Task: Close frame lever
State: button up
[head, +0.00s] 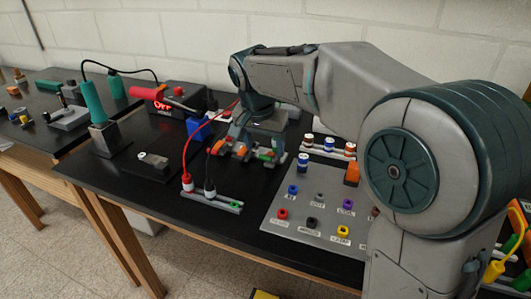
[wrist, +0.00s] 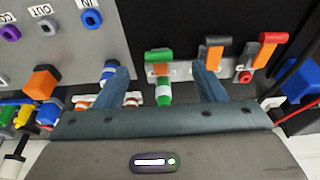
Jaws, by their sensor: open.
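I cannot tell which is the frame lever. My gripper (wrist: 160,72) is open and points down over the row. The green lever and its green and white post (wrist: 163,93) show between its fingers. The orange lever stands just beyond the right finger, and the red one is farther right. No lever is visibly held. In the head view, my gripper (head: 248,150) is low over the black table (head: 130,190), partly hiding the levers.
A grey panel (head: 318,225) with coloured sockets lies right of my gripper. A strip with red and black plugs (head: 212,199) stands in front. A box with a lit display (head: 165,105) and a teal-handled tool (head: 95,102) stand left. A blue block (wrist: 298,80) shows right in the wrist view.

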jog(key=v, duration=0.8)
jog(key=shift+r+p, duration=0.2)
jog(key=shift+p, duration=0.25)
jog(key=shift+r, duration=0.1)
jog(key=c, duration=0.5)
jog(key=r+g+y+p, duration=0.1)
jog(key=r+g+p, duration=0.15)
jog(key=p, duration=1.45)
send_over(268, 154)
notch_tip(268, 154, down, 15)
jog(key=shift+s+r+p, duration=0.15)
jog(key=shift+p, duration=0.6)
